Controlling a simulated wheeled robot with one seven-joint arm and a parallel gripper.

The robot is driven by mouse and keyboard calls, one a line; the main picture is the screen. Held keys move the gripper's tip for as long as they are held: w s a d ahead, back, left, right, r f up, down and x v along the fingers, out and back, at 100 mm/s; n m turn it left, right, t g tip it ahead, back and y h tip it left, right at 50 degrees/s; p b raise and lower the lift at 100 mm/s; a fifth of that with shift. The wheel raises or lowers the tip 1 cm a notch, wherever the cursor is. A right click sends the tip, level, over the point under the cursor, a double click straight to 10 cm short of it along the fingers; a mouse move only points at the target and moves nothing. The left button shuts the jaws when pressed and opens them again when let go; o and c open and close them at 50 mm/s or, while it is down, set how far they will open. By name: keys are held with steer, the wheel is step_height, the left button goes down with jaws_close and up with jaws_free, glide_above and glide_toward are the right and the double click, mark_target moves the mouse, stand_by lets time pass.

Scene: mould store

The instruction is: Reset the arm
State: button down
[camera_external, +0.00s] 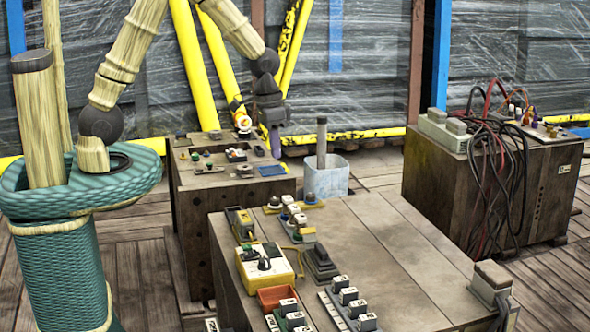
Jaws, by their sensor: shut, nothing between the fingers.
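My gripper (275,148) hangs at the end of my arm, pointing down over the right back part of a dark wooden cabinet (228,215). Its fingers look closed together, with nothing seen between them. They are close to the cabinet top; I cannot tell whether they touch it. My arm is bent, rising from the left and coming down over the cabinet.
The cabinet top carries knobs, a dark panel and a blue plate (271,170). A pale bin (326,180) with an upright grey post stands to its right. A front table (400,255) holds switches and a yellow box (265,264). Cables (492,150) hang from another cabinet.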

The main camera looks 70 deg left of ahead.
steer(key=s+a+r, duration=0.2)
steer(key=s, duration=0.4)
steer(key=s+a+r+t+p, duration=0.1)
steer(key=s+a+r, duration=0.2)
steer(key=s, duration=0.4)
steer(key=shift+a+t+y, duration=0.25)
steer(key=shift+t+y, duration=0.05)
steer(key=shift+y, duration=0.1)
